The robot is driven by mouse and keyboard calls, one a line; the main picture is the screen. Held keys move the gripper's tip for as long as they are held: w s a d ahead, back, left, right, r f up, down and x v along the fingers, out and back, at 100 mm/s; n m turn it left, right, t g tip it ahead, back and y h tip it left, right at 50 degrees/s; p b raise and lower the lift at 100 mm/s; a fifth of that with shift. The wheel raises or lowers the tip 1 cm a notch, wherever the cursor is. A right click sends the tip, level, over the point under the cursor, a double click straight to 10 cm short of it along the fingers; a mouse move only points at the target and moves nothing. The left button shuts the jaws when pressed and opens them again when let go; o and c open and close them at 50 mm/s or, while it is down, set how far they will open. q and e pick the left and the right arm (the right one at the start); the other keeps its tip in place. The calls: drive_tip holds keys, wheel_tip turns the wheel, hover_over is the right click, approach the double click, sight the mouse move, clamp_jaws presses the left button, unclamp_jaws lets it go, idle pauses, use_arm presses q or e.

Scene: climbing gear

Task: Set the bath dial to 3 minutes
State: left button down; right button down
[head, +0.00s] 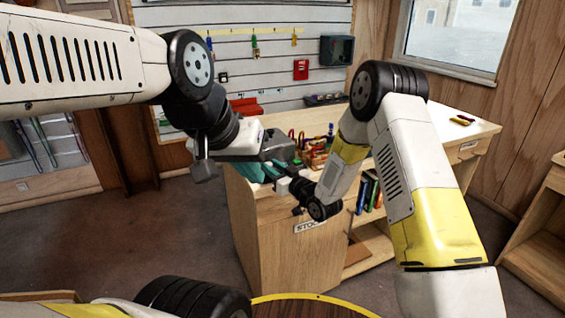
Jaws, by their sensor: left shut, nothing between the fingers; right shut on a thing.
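A teal box (258,169), which looks like the bath, stands on the near left end of the wooden counter, partly covered by my arms. Its dial and any minute marks are hidden, so the setting cannot be read. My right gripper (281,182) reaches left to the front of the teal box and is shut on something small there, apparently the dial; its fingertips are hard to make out. My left gripper (289,156) is shut and empty, just above the teal box and close to my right gripper.
The counter (450,130) runs back right, with red and dark climbing gear (316,150) just behind the grippers. Books (368,192) stand on a shelf below. A slatted wall (280,60) with hanging gear is behind.

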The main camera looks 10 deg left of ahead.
drive_tip(key=m+t+h, duration=0.1)
drive_tip(key=h, duration=0.1)
drive_tip(key=m+t+h, duration=0.1)
drive_tip(key=m, duration=0.1)
drive_tip(key=a+m+t+h, duration=0.1)
drive_tip(key=t+h, duration=0.1)
drive_tip(key=shift+s+f+h, duration=0.1)
drive_tip(key=shift+s+h, duration=0.2)
drive_tip(key=shift+s, duration=0.1)
drive_tip(key=m+h, duration=0.1)
drive_tip(key=h, duration=0.1)
drive_tip(key=m+t+h, duration=0.1)
drive_tip(key=h, duration=0.1)
drive_tip(key=m+h, duration=0.1)
drive_tip(key=m, duration=0.1)
drive_tip(key=shift+a+t+h, duration=0.4)
drive_tip(key=shift+m+h, duration=0.9)
drive_tip(key=shift+h, duration=0.3)
drive_tip(key=c, duration=1.2)
unclamp_jaws()
